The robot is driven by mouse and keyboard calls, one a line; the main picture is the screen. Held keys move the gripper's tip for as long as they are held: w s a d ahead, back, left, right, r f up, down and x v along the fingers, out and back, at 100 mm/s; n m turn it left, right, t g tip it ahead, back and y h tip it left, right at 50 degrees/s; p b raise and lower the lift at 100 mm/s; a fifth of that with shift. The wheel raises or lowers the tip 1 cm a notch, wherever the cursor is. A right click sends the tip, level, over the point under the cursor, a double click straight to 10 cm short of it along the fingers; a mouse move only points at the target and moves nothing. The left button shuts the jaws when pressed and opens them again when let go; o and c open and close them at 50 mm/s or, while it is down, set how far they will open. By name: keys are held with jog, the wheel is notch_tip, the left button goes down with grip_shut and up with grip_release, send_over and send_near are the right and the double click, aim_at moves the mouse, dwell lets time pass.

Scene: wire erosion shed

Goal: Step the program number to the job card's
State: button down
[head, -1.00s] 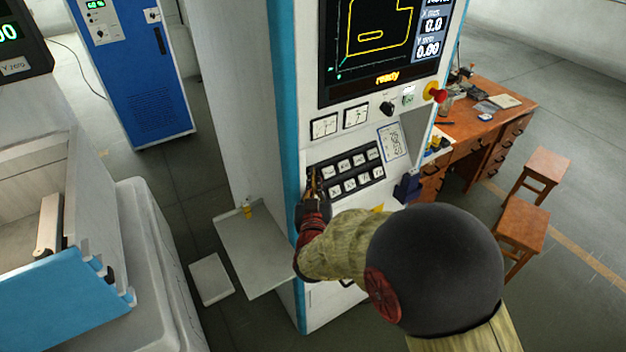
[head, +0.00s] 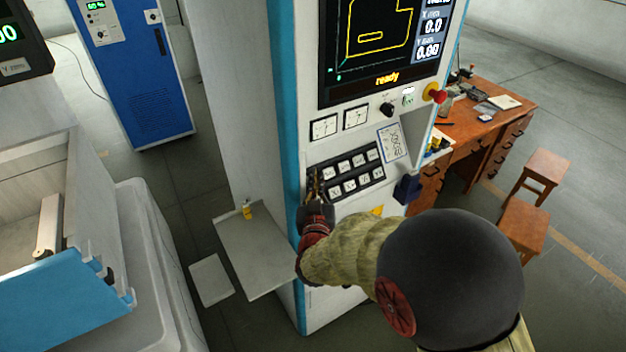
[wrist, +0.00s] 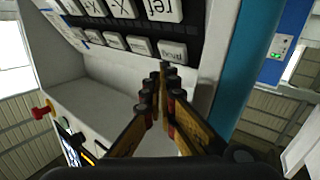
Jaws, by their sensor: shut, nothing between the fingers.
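The machine's key panel (head: 345,172) is a dark strip with two rows of white keys, below two dial meters. In the wrist view the row nearest my fingers ends in a white key (wrist: 172,51) whose label is hard to read. My gripper (head: 314,183) is shut and empty at the panel's left end. In the wrist view its fingertips (wrist: 160,80) meet just beside that end key; I cannot tell whether they touch it. A white card with a blue border (head: 391,143) is right of the keys, its writing too small to read. The screen (head: 385,50) shows "ready" at its bottom.
A red stop button (head: 437,93) and a black knob (head: 387,109) are above the card. A wooden desk (head: 480,125) and stools stand at the right.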

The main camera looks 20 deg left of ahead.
jog(key=shift+s+d+r+p, duration=0.6)
jog(key=shift+s+d+r, duration=0.7)
jog(key=shift+d+r, duration=0.2)
dwell(1.0)
dwell(0.8)
jog(key=s+d+r+m+g+h+b, duration=0.1)
jog(key=s+d+r+g+b, duration=0.15)
jog(key=d, duration=0.65)
jog(key=s+d+r+m+g+b, duration=0.1)
jog(key=s+d+g+b, duration=0.15)
jog(key=d, duration=0.75)
jog(key=s+d+f+m+g+h+b, duration=0.1)
jog(key=s+d+f+g+h, duration=0.1)
jog(key=s+d, duration=0.6)
jog(key=s+d+f+m+g+h+b, duration=0.1)
jog(key=s+d+g, duration=0.3)
jog(key=s+d, duration=0.5)
jog(key=s+f+m+h, duration=0.1)
jog(key=s, duration=0.6)
jog(key=shift+f, duration=0.25)
